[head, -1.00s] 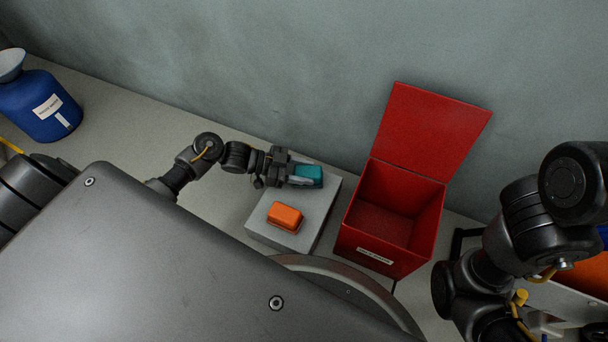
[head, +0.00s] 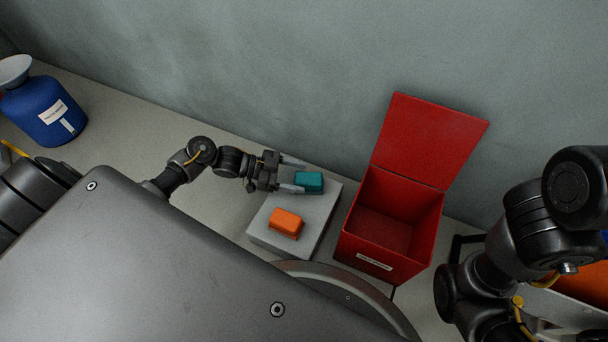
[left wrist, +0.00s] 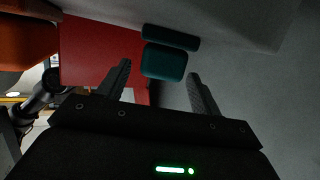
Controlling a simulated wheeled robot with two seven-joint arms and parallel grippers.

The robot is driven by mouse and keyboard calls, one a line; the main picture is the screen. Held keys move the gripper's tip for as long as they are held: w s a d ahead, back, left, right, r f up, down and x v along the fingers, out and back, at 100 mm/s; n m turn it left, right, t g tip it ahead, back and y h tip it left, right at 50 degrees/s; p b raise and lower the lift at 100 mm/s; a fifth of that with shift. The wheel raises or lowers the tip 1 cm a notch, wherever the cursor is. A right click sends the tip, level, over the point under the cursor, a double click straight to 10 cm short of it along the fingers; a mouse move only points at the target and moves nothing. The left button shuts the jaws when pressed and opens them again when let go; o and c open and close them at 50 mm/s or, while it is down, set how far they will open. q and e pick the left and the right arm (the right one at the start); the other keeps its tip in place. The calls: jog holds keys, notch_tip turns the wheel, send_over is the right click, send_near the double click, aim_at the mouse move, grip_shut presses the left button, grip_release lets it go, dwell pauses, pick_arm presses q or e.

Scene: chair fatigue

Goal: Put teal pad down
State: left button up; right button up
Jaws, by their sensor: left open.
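The teal pad (head: 309,182) rests on the far part of the grey block (head: 318,215). My left gripper (head: 293,175) is open, with its fingers to the left of the pad and pointing at it. In the left wrist view the teal pad (left wrist: 165,60) shows just beyond and between the spread fingertips (left wrist: 160,70), clear of them. An orange pad (head: 286,223) lies on the near part of the same block. My right arm is at the right, but its gripper's jaws do not show.
An open red box (head: 385,222) with its lid raised stands right of the block. A blue bottle (head: 42,108) stands at the far left. An orange and white container (head: 586,290) is partly hidden at the right edge. The wall runs close behind the block.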

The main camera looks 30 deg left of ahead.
pick_arm(q)
jog(key=p+v, duration=0.3)
jog(key=v, duration=0.6)
jog(key=shift+a, duration=0.1)
